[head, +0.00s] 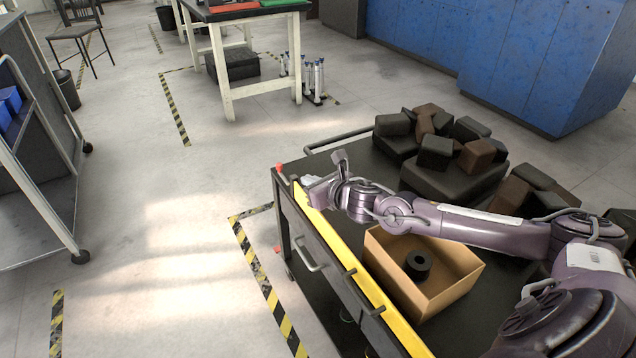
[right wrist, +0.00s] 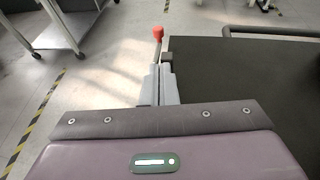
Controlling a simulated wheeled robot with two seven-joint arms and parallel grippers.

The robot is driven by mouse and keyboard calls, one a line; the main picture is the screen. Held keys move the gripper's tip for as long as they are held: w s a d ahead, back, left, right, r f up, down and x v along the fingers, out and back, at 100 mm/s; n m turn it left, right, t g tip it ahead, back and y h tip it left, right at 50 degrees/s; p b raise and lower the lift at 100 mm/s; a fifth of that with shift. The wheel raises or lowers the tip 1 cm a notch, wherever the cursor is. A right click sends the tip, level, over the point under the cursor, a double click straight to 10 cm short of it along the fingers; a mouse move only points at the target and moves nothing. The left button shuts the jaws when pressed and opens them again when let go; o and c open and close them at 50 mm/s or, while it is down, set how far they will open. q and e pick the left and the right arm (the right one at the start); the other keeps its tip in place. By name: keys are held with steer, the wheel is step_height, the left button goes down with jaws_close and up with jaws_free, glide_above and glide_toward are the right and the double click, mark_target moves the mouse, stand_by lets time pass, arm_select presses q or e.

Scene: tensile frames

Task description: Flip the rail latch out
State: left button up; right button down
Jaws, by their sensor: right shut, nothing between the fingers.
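The rail latch shows as a red knob (head: 279,168) at the far left corner of the dark cart (head: 330,165). In the right wrist view the red knob (right wrist: 158,32) tops a thin metal lever, just beyond the fingertips. The yellow rail (head: 350,262) runs along the cart's left edge. My right gripper (head: 306,181) is shut and empty, above that edge near the knob. Its closed fingers (right wrist: 160,80) point toward the lever and hide its lower part; I cannot tell whether they touch it. My left gripper is not in view.
A cardboard box (head: 440,288) holding a black ring (head: 418,264) stands on the cart beneath my right arm. Dark and brown blocks (head: 450,170) cover the cart's far right. Another red piece (head: 277,249) shows lower on the cart's side. Floor left of the cart is clear.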

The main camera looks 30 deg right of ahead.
steer(key=shift+v, duration=1.55)
